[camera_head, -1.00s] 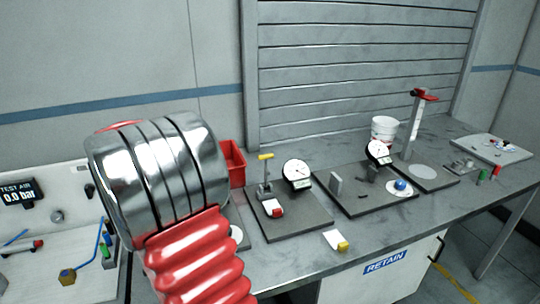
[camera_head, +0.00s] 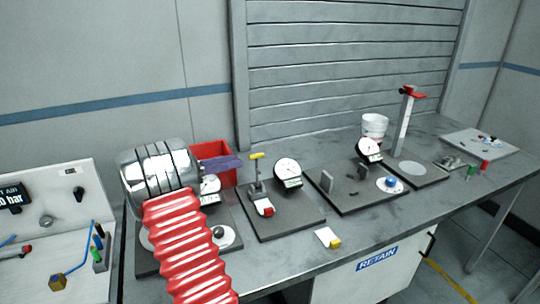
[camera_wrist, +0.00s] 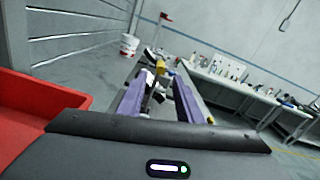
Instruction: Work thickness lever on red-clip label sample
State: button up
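The thickness gauge has a dark base plate (camera_head: 295,217), a white dial (camera_head: 288,168) and a lever with a yellow handle (camera_head: 257,156). The red-clip label sample (camera_head: 265,207) lies on the plate in front of the lever, its white label partly under the lever post. My gripper (camera_head: 238,162) shows a purple finger pointing right, left of the yellow handle at about its height. In the wrist view my gripper (camera_wrist: 162,88) has two purple fingers set apart. The yellow handle (camera_wrist: 161,64) shows between and beyond them, and nothing is held.
A red bin (camera_head: 212,152) stands behind my gripper and shows close at left in the wrist view (camera_wrist: 35,110). Another dial plate lies partly under my arm. A yellow-clip sample (camera_head: 328,237) lies at the bench front. A second gauge (camera_head: 369,150) and white bucket (camera_head: 375,128) are right.

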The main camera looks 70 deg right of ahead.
aim_at(256, 156)
jog(key=x, duration=1.3)
jog(key=shift+s+d, duration=0.25)
jog(key=shift+s, duration=0.05)
jog(key=shift+c, duration=0.4)
grip_shut()
